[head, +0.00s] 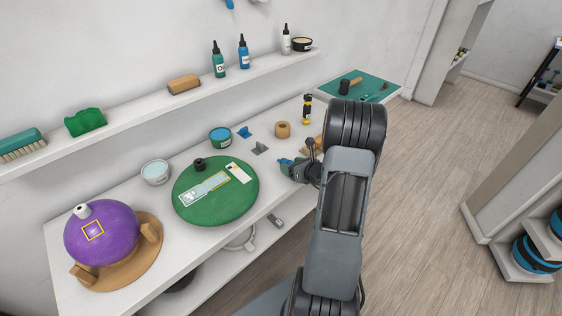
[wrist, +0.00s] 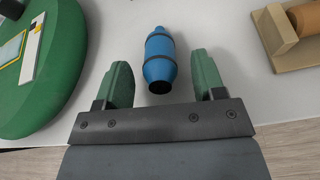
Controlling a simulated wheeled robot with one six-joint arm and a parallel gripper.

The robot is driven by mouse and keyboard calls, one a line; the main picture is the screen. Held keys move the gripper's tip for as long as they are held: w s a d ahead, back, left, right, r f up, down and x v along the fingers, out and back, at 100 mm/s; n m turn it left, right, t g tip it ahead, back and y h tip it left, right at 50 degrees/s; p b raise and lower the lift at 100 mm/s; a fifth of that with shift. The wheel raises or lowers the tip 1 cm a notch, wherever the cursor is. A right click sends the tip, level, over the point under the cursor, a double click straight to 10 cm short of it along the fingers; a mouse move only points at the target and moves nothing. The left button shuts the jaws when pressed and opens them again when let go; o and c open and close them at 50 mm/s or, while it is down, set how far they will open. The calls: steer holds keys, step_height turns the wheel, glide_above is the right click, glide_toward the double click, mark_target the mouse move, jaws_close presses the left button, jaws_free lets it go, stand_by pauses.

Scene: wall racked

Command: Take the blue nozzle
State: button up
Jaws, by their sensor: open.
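The blue nozzle (wrist: 159,48) lies on the white worktop in the wrist view, a blue barrel with dark bands and a dark opening towards me. My gripper (wrist: 160,66) is open, its two green fingers on either side of the nozzle's near end, with a gap on both sides. I cannot tell their height above it. In the head view my gripper (head: 293,169) is over the right part of the worktop, partly hidden by my arm. A blue patch shows beside it there, too small to tell apart from the gripper.
A green round board (head: 235,207) lies left of the gripper. A wooden holder (wrist: 290,55) stands on the right in the wrist view. A blue-lidded tub (head: 220,137), a tape roll (head: 283,130) and a small blue piece (head: 245,132) stand behind. The worktop's front edge is close.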

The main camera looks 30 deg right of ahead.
steer(key=shift+c, duration=0.4)
steer(key=c, duration=0.9)
steer(key=shift+r, duration=0.15)
steer(key=shift+c, duration=0.2)
